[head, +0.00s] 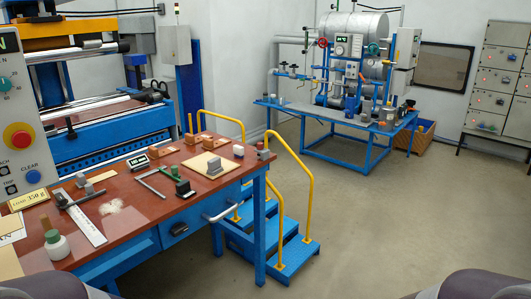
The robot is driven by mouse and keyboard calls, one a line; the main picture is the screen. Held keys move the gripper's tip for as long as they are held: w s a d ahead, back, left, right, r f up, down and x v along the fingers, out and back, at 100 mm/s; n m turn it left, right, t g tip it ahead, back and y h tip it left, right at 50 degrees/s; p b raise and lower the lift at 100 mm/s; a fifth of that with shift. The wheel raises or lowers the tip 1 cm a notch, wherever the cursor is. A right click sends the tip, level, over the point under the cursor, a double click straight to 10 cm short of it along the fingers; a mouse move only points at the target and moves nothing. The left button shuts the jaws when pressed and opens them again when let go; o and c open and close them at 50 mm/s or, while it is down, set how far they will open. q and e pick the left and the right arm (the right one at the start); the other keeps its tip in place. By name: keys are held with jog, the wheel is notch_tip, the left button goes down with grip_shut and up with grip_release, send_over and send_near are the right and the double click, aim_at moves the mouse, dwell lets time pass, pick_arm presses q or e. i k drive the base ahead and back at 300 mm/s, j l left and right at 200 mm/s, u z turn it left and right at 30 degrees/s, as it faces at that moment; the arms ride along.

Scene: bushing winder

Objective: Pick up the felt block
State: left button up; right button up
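I cannot tell for sure which piece is the felt block. Several small grey blocks lie on the red-brown bench top (130,235) at the left. One grey block (214,166) sits on a beige pad near the right part of the bench. A grey block (80,180) lies at the left by the steel square. Neither gripper is in view; only parts of my arms show at the bottom corners.
Blue steps with yellow rails (290,262) adjoin the bench's right end. The floor at right is clear.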

aim_at(214, 165)
jog(key=i+l+u, duration=0.45)
jog(key=i, duration=0.25)
jog(key=i+l+u, duration=0.45)
jog(key=i, duration=0.2)
